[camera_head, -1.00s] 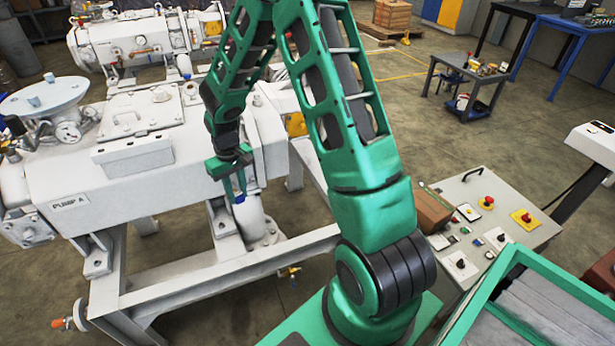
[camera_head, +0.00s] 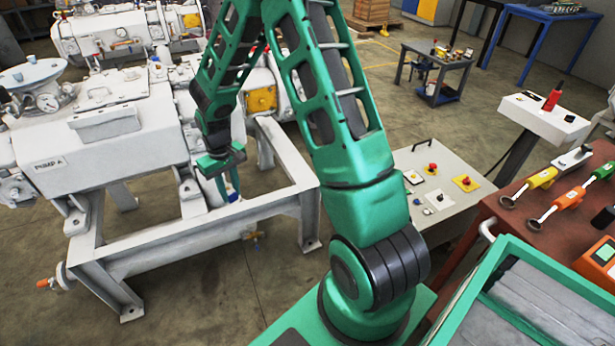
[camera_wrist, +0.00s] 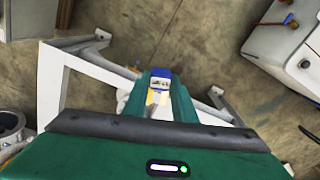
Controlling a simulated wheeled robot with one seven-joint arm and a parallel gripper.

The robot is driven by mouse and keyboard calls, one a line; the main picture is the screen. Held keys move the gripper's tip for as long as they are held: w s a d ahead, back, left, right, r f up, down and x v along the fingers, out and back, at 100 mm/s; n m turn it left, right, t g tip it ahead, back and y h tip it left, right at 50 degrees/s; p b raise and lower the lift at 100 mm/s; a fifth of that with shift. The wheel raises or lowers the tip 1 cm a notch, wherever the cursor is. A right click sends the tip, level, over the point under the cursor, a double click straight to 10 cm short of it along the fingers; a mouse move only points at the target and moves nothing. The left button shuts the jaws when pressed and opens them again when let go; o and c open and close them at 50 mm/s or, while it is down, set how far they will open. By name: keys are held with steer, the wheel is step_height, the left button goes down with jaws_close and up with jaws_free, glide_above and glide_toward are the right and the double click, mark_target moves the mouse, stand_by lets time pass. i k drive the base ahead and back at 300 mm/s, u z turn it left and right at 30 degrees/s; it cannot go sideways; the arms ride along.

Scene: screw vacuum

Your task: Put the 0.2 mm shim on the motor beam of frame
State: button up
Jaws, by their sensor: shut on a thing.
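My gripper (camera_head: 232,190) points down over the pale steel frame (camera_head: 205,225), above its near beam. In the wrist view my gripper (camera_wrist: 160,88) is shut on a small blue-tipped piece (camera_wrist: 160,73) with a pale, marked face and some yellow below. I cannot tell from its look whether this is the 0.2 mm shim. The frame also shows below the gripper in the wrist view (camera_wrist: 75,75). Which beam is the motor beam is not marked. The held piece appears apart from the frame.
Pump A (camera_head: 100,135) sits on the frame's left part. A control panel (camera_head: 440,190) with buttons and a red bench (camera_head: 510,235) with tools stand to the right. Floor shows inside the frame and between it and my base.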

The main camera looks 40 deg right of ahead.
mark_target(297, 165)
steer(key=k, duration=0.35)
steer(key=u, duration=0.05)
steer(key=i, duration=0.95)
steer(key=z, duration=0.7)
steer(key=i, duration=0.75)
steer(key=z, duration=0.55)
